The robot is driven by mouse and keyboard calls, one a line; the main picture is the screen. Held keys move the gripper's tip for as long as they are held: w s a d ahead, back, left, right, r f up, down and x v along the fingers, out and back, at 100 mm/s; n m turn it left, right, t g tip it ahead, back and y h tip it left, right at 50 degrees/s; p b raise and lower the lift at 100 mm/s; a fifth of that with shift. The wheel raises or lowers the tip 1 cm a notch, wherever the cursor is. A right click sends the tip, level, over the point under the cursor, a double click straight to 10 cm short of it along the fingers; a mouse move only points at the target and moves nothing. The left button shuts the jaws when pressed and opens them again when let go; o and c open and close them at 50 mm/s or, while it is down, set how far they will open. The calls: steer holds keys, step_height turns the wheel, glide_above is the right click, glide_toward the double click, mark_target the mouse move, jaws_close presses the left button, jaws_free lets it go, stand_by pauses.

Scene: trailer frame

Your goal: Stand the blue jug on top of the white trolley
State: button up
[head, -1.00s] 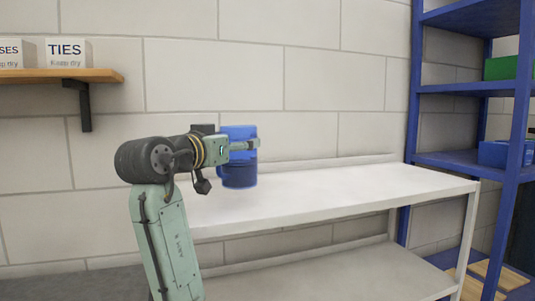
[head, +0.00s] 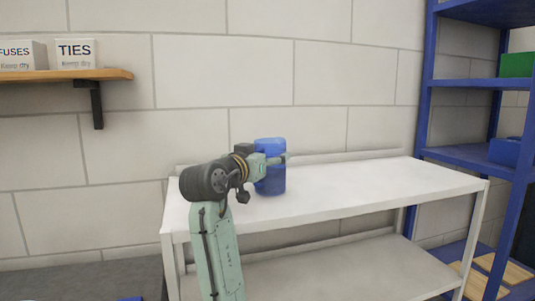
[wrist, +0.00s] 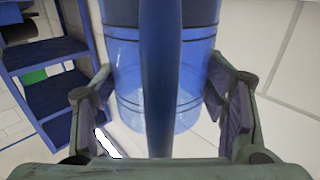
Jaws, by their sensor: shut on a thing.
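The blue jug (head: 270,181) is upright in the head view, in front of the wall, with its base over the left part of the white trolley's top (head: 375,188). I cannot tell whether the base touches the top or hangs just above it. My gripper (head: 277,160) is at the jug's upper part and partly hides it. In the wrist view the jug (wrist: 130,75) is translucent blue with darker bands, and its handle (wrist: 160,80) runs down the middle. The fingers (wrist: 160,105) are on both sides of the jug, shut on it.
The trolley top is otherwise clear, and its lower shelf (head: 330,272) looks empty. A blue rack (head: 428,110) stands at the right, close to the trolley. A wooden wall shelf (head: 45,75) with labelled boxes (head: 76,53) is at the upper left. A grey surface (head: 75,281) lies lower left.

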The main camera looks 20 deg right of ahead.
steer(key=shift+f, duration=0.1)
steer(key=o, duration=1.5)
steer(key=shift+o, duration=0.2)
steer(key=b+v, duration=0.5)
steer(key=v, duration=0.7)
steer(key=shift+a, duration=0.1)
